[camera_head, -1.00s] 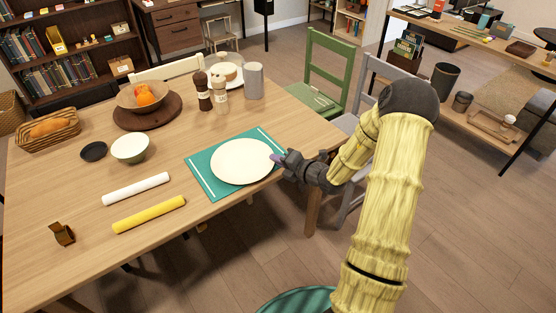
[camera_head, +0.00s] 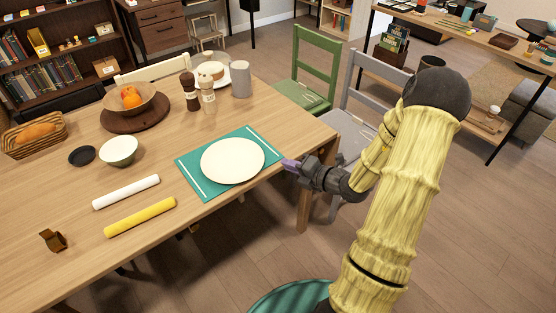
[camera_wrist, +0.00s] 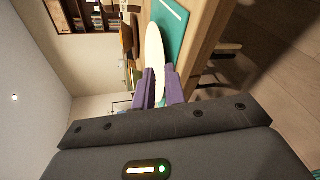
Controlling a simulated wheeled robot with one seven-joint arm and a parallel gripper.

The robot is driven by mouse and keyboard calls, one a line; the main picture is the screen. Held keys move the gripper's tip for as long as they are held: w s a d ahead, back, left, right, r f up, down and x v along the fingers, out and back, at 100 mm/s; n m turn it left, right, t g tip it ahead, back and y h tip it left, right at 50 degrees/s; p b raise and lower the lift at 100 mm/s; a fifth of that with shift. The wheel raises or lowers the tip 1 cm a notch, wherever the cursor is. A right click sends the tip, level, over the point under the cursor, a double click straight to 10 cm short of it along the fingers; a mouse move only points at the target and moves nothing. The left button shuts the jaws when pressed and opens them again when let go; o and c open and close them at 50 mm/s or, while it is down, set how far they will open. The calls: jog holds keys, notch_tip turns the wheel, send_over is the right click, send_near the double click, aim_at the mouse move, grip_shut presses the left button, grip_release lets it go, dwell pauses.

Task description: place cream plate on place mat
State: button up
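The mat lies near the table's right front edge. My gripper (camera_head: 287,164) is just right of the plate, over the table edge, and apart from it. In the wrist view the plate (camera_wrist: 153,50) and the mat (camera_wrist: 174,25) show beyond the fingers. The two purple fingers of my gripper (camera_wrist: 161,86) stand apart there, with nothing held between them.
A white roll (camera_head: 126,192) and a yellow roll (camera_head: 140,217) lie left of the mat. A pale green bowl (camera_head: 119,151), two shakers and a grey cylinder (camera_head: 241,79) stand farther back. A grey chair (camera_head: 375,80) and a green chair (camera_head: 318,65) stand at the table's right side.

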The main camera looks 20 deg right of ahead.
jog(key=shift+v, duration=1.2)
jog(key=s+a+n+g+y, duration=0.1)
jog(key=s+a+n+g, duration=1.2)
jog(key=n, duration=0.9)
notch_tip(320, 180, up, 6)
jog(key=s+d+n+t+h, duration=0.1)
jog(key=n+h, duration=0.7)
jog(key=n, duration=1.4)
jog(key=shift+d+n+t, duration=0.35)
jog(key=shift+n+t, duration=0.05)
jog(key=shift+t, duration=0.5)
